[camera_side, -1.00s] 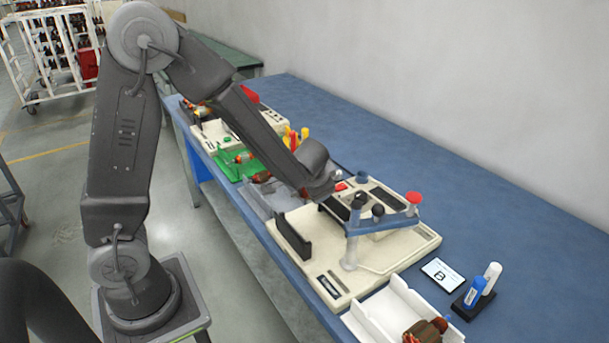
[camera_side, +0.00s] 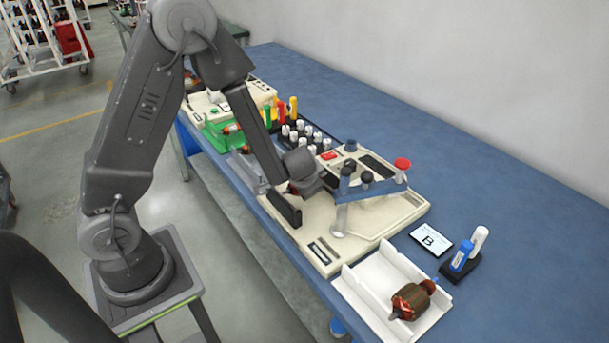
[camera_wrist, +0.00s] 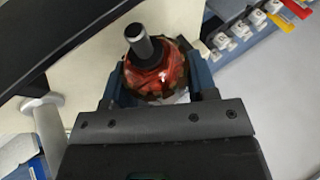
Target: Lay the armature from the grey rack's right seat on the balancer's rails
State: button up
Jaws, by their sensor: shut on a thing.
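In the wrist view my gripper (camera_wrist: 158,88) is shut on a copper-red armature (camera_wrist: 155,72), one blue-grey finger on each side. Its dark shaft end sticks up towards the camera. In the side view my gripper (camera_side: 308,188) is over the left part of the cream machine base (camera_side: 318,228), which I take for the balancer; the held armature is hardly visible there. A dark upright plate (camera_side: 284,208) stands at the base's left edge. The rails cannot be told clearly. The grey rack (camera_side: 246,168) is left of the base, partly behind my arm; its seats are not clear.
A blue frame with knobs (camera_side: 368,192) stands on the base, right of my gripper. A white tray (camera_side: 372,272) with another armature (camera_side: 412,300) is at the front right. Bottles (camera_side: 464,252) stand beside it. White-topped pieces (camera_side: 300,138) lie behind. The table's right is clear.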

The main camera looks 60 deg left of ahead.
jog(key=shift+f, duration=0.75)
dwell(0.9)
jog(key=o, duration=1.2)
